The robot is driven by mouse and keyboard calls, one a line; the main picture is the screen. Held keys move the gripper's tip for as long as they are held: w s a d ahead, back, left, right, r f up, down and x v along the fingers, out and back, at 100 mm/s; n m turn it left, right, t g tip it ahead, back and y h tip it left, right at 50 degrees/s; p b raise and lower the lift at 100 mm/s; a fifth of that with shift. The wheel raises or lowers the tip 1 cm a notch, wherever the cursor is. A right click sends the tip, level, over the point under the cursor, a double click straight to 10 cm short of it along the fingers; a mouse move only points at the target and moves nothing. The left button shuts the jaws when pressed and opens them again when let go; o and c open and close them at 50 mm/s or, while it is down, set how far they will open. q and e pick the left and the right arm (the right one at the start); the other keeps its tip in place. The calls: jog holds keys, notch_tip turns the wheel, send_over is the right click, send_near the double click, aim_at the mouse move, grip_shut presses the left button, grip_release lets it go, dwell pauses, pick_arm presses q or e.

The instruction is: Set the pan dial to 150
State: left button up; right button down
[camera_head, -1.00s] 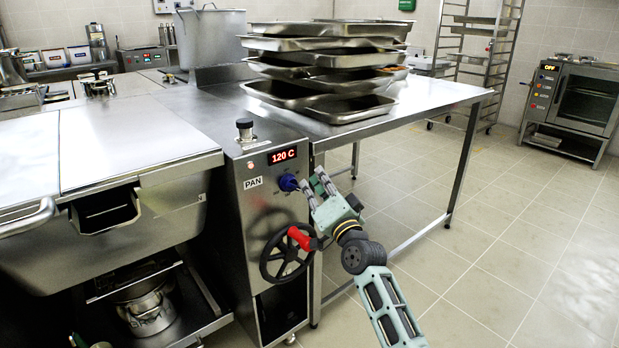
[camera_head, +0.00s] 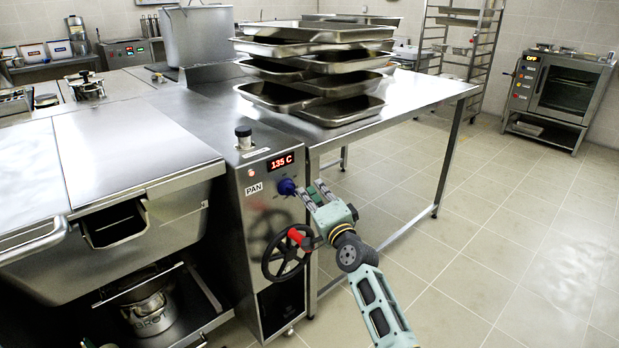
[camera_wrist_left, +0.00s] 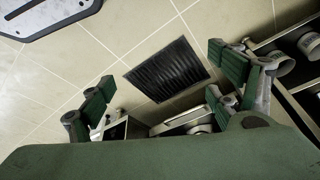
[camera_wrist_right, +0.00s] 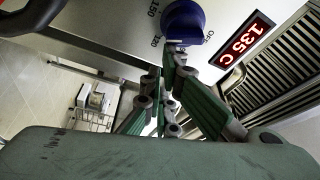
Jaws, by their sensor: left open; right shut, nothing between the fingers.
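The pan dial (camera_head: 287,187) is a blue knob on the steel control column, below the red display (camera_head: 281,161), which reads 135 C. The PAN label (camera_head: 254,188) is to its left. My right gripper (camera_head: 313,194) is shut and empty, its fingertips close to the dial's right side. In the right wrist view, the dial (camera_wrist_right: 183,22) is just beyond the fingertips (camera_wrist_right: 164,62); I cannot tell whether they touch. Printed numbers ring the dial and are partly hidden. My left gripper (camera_wrist_left: 160,75) is open and empty over the floor in the left wrist view.
A black handwheel (camera_head: 287,252) with a red handle (camera_head: 300,238) is just below the dial, close to my right gripper. Stacked steel trays (camera_head: 315,75) stand on the steel table (camera_head: 420,90) behind. A floor grate (camera_wrist_left: 168,70) lies beneath my left gripper.

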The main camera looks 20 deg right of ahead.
pick_arm(q)
jog(key=s+f+p, duration=0.2)
jog(key=f, duration=0.6)
jog(key=s+f+g+p, duration=0.1)
jog(key=s+f+p, duration=0.1)
jog(key=f, duration=0.6)
jog(key=shift+s+a+f, duration=0.25)
jog(key=shift+s+a, duration=0.05)
jog(key=shift+s, duration=0.35)
pick_arm(e)
jog(key=shift+a+f+m+g, duration=0.1)
jog(key=shift+f+m+g, duration=0.25)
jog(key=shift+m, duration=0.55)
jog(key=shift+a+f+m+g, duration=0.1)
jog(key=shift+f+m+g, duration=0.2)
jog(key=shift+m, duration=0.6)
jog(key=shift+s, duration=0.1)
